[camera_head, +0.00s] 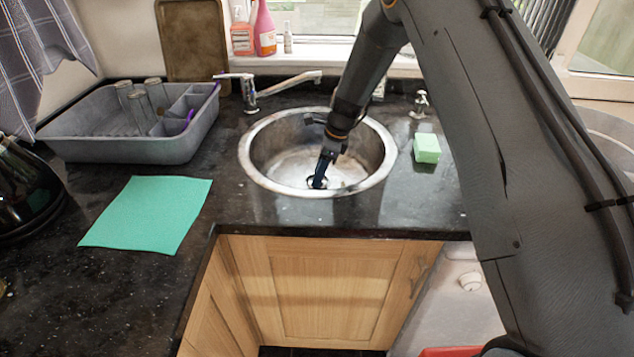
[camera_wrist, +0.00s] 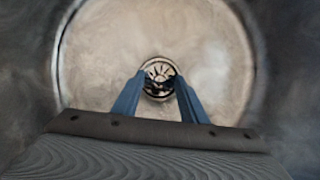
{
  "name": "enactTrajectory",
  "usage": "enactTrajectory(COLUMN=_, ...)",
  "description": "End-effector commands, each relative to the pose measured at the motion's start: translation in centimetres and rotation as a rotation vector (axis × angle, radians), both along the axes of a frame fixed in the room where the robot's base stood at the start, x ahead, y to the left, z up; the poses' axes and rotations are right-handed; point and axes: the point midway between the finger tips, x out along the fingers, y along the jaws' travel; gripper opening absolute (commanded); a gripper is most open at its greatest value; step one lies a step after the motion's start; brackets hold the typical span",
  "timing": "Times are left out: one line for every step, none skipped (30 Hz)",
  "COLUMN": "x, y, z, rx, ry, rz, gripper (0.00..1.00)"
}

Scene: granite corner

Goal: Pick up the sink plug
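The sink plug (camera_wrist: 159,70) appears as a round, slotted metal disc at the bottom of the sink in the wrist view. Its lower part is dark and partly hidden between the fingertips. My gripper (camera_wrist: 160,80) has two blue fingers that stand apart, one on each side of the disc's middle. I cannot tell whether they touch it. In the head view my gripper (camera_head: 320,178) points down into the round metal sink (camera_head: 262,183), close to its floor, and hides most of the plug.
A tap (camera_head: 285,85) reaches over the sink's back left. A green sponge (camera_head: 427,148) lies right of the sink. A teal cloth (camera_head: 148,213) and a grey dish rack (camera_head: 125,148) with glasses are on the left. Bottles (camera_head: 264,30) stand on the windowsill. The sink walls surround my gripper.

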Motion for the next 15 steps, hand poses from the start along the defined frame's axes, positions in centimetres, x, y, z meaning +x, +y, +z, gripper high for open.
enactTrajectory(x=0.01, y=0.0, z=0.01, rx=0.0, ry=0.0, rz=0.0, gripper=0.39)
enactTrajectory(x=0.01, y=0.0, z=0.01, rx=0.0, ry=0.0, rz=0.0, gripper=0.39)
enactTrajectory(x=0.0, y=0.0, z=0.01, rx=0.0, ry=0.0, rz=0.0, gripper=0.39)
enactTrajectory(x=0.0, y=0.0, z=0.01, rx=0.0, ry=0.0, rz=0.0, gripper=0.34)
enactTrajectory(x=0.0, y=0.0, z=0.01, rx=0.0, ry=0.0, rz=0.0, gripper=0.29)
enactTrajectory(x=0.0, y=-0.01, z=0.02, rx=0.0, ry=0.0, rz=0.0, gripper=0.22)
enactTrajectory(x=0.0, y=-0.01, z=0.02, rx=0.0, ry=0.0, rz=0.0, gripper=0.17)
enactTrajectory(x=0.0, y=-0.01, z=0.02, rx=0.0, ry=0.0, rz=0.0, gripper=0.12)
enactTrajectory(x=-0.01, y=-0.01, z=0.03, rx=0.0, ry=0.0, rz=0.0, gripper=0.05)
enactTrajectory(x=-0.01, y=-0.02, z=0.03, rx=0.0, ry=0.0, rz=0.0, gripper=0.0)
enactTrajectory(x=-0.01, y=-0.01, z=0.03, rx=0.0, ry=0.0, rz=0.0, gripper=0.0)
enactTrajectory(x=0.0, y=-0.01, z=0.04, rx=0.0, ry=0.0, rz=0.0, gripper=0.0)
enactTrajectory(x=0.0, y=-0.01, z=0.04, rx=0.0, ry=0.0, rz=0.0, gripper=0.0)
enactTrajectory(x=0.0, y=-0.01, z=0.05, rx=0.0, ry=0.0, rz=0.0, gripper=0.0)
enactTrajectory(x=0.0, y=-0.01, z=0.05, rx=0.0, ry=0.0, rz=0.0, gripper=0.0)
